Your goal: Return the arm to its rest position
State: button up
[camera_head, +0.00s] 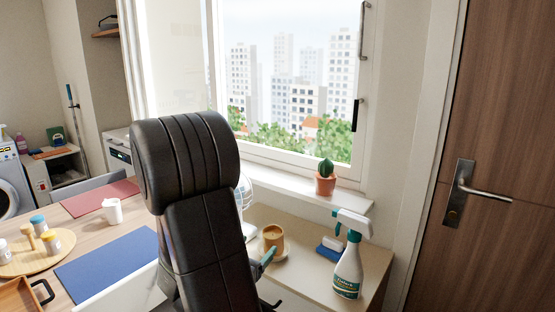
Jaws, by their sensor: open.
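My gripper is not in view, and I cannot make out any part of my arm with certainty. A black padded high-backed form like an office chair (186,165) fills the middle of the picture and hides part of the room behind it. No gas hob shows in this view.
A wooden table (75,228) at left holds a blue mat (108,262), a red mat (100,198), a white mug (113,211) and a round tray (62,256) with jars. The right-hand desk (318,282) holds a mug (273,239) and spray bottle (348,265). A door (510,130) stands right.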

aim_at(275, 228)
jog(key=x, duration=1.1)
jog(key=shift+d, duration=0.1)
jog(key=shift+w+d+f, duration=0.15)
jog(key=shift+w+d, duration=0.2)
jog(key=shift+w, duration=0.2)
jog(key=shift+s+a+f+b, duration=0.1)
jog(key=shift+f+b, duration=0.7)
jog(key=shift+b, duration=0.05)
notch_tip(275, 228, up, 12)
jog(key=p, duration=0.4)
jog(key=shift+f, duration=0.1)
jog(key=p, duration=0.4)
jog(key=shift+d+r+p, duration=0.2)
jog(key=shift+r+p, duration=0.1)
jog(key=shift+r, duration=0.1)
jog(key=p, duration=0.3)
jog(key=shift+w+d+n+t, duration=0.1)
jog(key=shift+w+n+t, duration=0.2)
jog(key=shift+w+n, duration=0.1)
jog(key=y+p, duration=0.1)
jog(key=p, duration=0.4)
jog(key=shift+r+n+y, duration=0.15)
jog(key=shift+n+y, duration=0.15)
